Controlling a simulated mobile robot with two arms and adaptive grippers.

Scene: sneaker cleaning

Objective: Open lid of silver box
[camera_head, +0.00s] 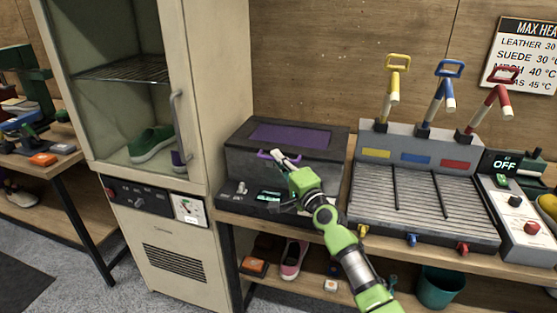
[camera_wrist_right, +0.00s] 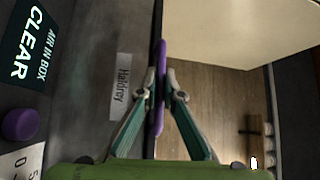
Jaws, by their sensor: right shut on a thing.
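The silver box (camera_head: 238,172) shows as a dark grey case on the bench in the head view. Its lid (camera_head: 338,141) has a purple panel on top and looks closed. A purple handle (camera_head: 263,154) sits at the lid's front edge. My right gripper (camera_head: 278,158) is at this handle. In the wrist view the right gripper (camera_wrist_right: 164,93) has one finger on each side of the purple handle (camera_wrist_right: 160,55) and is shut on it. My right forearm hides part of the box's front panel. My left gripper is not in view.
A tall cream cabinet (camera_head: 190,70) stands directly left of the box. A grey rack (camera_head: 425,225) with yellow, blue and red levers stands close on the right. The wooden wall (camera_head: 310,50) is behind. Shoes and a green bin (camera_head: 440,290) sit below the bench.

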